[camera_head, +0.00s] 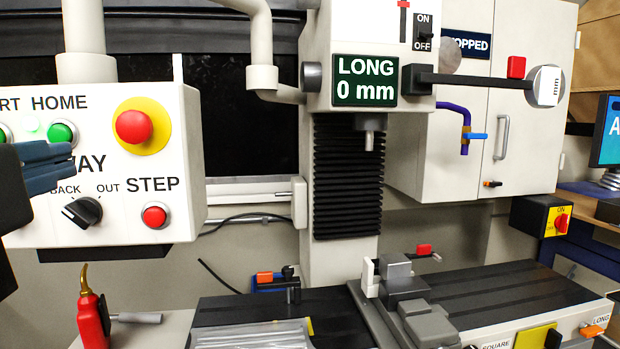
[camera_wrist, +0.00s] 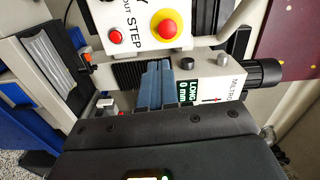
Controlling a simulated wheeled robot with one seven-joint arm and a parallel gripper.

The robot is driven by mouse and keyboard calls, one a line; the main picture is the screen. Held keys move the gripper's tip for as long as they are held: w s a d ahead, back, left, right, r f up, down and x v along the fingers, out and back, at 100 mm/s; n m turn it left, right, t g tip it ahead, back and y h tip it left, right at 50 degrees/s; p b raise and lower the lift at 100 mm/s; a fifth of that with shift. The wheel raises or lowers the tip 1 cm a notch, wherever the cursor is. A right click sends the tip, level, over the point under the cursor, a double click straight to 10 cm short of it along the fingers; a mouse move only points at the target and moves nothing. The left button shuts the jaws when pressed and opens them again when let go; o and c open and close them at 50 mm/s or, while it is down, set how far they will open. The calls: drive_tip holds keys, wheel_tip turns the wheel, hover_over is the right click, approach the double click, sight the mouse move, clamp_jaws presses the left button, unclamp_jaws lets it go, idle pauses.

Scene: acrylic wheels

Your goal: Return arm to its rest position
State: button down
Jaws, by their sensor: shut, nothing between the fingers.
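My gripper (camera_head: 70,163) shows at the left edge of the head view, its blue-grey fingers together and empty. They point right, in front of the white control panel (camera_head: 185,185), and cover part of its lettering and left side. Whether they touch the panel I cannot tell. In the wrist view my gripper (camera_wrist: 157,66) also looks shut, with the panel (camera_wrist: 150,40) beyond its fingertips. The rest of my arm is mostly out of the head view.
The machine head with a green "LONG 0 mm" display (camera_head: 365,80) stands right of the panel. A vise (camera_head: 405,290) sits on the machine table at lower right. A red oil can (camera_head: 92,320) stands below the panel. A grey cabinet (camera_head: 480,150) is behind.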

drive_tip(key=w+d+f+n, duration=0.3)
drive_tip(key=d+f, duration=0.1)
drive_tip(key=f, duration=0.4)
drive_tip(key=w+d+f+n, duration=0.3)
drive_tip(key=f+n, duration=0.1)
drive_tip(key=f, duration=0.4)
drive_tip(key=s+d+f+n+g, duration=0.1)
drive_tip(key=s+d+f+n, duration=0.2)
drive_tip(key=d+f, duration=0.65)
drive_tip(key=s+d+f+n+g, duration=0.1)
drive_tip(key=s+d+f+n, duration=0.3)
drive_tip(key=d+f, duration=0.55)
drive_tip(key=s+d+f+h, duration=0.1)
drive_tip(key=s+d+h, duration=0.1)
drive_tip(key=s+d, duration=0.4)
drive_tip(key=s+d+f+h, duration=0.1)
drive_tip(key=s+d, duration=0.6)
drive_tip(key=s, duration=0.9)
drive_tip(key=shift+d+f+g+h, duration=0.2)
drive_tip(key=shift+g+h, duration=0.1)
drive_tip(key=shift+h, duration=0.4)
